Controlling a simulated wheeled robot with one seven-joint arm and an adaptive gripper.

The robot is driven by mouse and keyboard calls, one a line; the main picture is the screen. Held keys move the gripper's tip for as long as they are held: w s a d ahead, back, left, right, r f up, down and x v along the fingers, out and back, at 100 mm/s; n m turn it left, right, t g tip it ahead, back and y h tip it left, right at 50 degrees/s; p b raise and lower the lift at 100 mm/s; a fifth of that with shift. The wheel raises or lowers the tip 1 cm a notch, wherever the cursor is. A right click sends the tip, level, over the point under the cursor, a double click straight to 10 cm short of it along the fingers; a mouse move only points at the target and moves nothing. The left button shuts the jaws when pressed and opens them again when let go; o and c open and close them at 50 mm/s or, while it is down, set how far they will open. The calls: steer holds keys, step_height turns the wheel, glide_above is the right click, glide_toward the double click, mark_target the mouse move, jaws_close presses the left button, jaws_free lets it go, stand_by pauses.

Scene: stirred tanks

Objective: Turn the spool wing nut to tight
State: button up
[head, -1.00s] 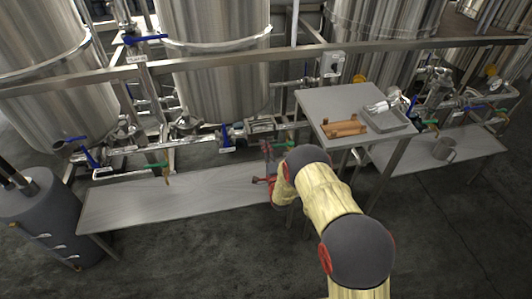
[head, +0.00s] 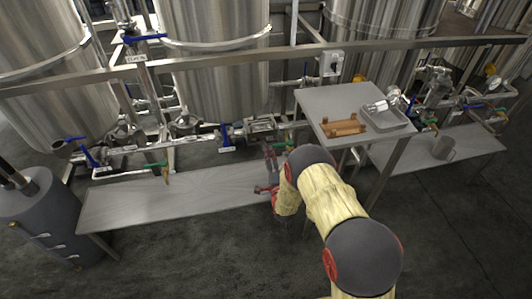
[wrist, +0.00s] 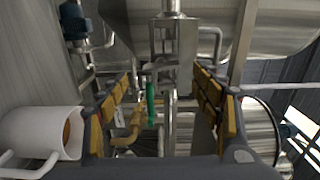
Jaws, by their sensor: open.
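My gripper (wrist: 162,88) is open, with yellow-padded fingers at left and right of the wrist view and nothing held between them. In the head view my gripper (head: 269,168) is over the low bench, close to the pipework, partly hidden by my arm. Between the fingers, farther off, are a steel block-like fitting (wrist: 175,45), a green valve handle (wrist: 150,103) and a brass-coloured fitting (wrist: 130,126). I cannot clearly make out the spool wing nut or its setting in either view.
A white mug-like vessel (wrist: 30,133) is by the left finger. A low bench (head: 165,198) runs under the tanks. A raised table (head: 325,100) with a wooden rack (head: 344,127) and a grey tray (head: 388,122) stands right of my arm. Open floor lies in front.

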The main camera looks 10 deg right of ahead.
steer(key=s, duration=0.7)
steer(key=shift+a, duration=0.1)
steer(key=shift+c, duration=0.5)
